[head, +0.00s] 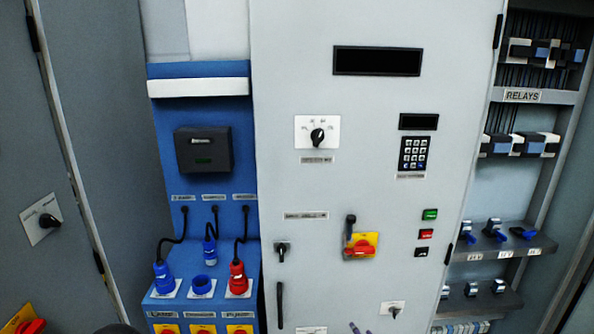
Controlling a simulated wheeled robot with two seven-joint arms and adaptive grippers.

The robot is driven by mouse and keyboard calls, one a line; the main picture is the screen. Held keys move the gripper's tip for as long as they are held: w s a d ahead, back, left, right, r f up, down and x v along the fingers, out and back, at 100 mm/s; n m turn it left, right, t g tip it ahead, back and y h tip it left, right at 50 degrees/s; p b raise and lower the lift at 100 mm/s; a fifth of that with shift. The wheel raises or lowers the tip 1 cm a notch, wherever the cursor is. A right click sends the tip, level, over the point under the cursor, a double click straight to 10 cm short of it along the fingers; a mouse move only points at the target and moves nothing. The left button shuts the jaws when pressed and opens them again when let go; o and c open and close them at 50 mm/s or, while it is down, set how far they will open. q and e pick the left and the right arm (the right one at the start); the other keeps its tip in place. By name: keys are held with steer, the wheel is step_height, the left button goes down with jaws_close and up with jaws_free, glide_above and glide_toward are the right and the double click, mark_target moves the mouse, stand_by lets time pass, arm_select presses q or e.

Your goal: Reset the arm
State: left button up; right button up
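Neither of my grippers shows in the head view. A dark rounded shape at the bottom edge, left of the middle, is too cut off to identify. A grey control cabinet door (375,150) fills the middle. It bears a rotary selector (318,137), a keypad (413,154), a red-and-yellow switch with a dark handle (361,244), and green (430,214) and red (426,234) buttons.
Left of the door, a blue panel (215,107) holds a black box (203,150). Below, a blue plug (164,276) and a red plug (238,278) sit at sockets; another blue plug (210,252) hangs above an open socket (203,285). Relay shelves (525,97) stand right.

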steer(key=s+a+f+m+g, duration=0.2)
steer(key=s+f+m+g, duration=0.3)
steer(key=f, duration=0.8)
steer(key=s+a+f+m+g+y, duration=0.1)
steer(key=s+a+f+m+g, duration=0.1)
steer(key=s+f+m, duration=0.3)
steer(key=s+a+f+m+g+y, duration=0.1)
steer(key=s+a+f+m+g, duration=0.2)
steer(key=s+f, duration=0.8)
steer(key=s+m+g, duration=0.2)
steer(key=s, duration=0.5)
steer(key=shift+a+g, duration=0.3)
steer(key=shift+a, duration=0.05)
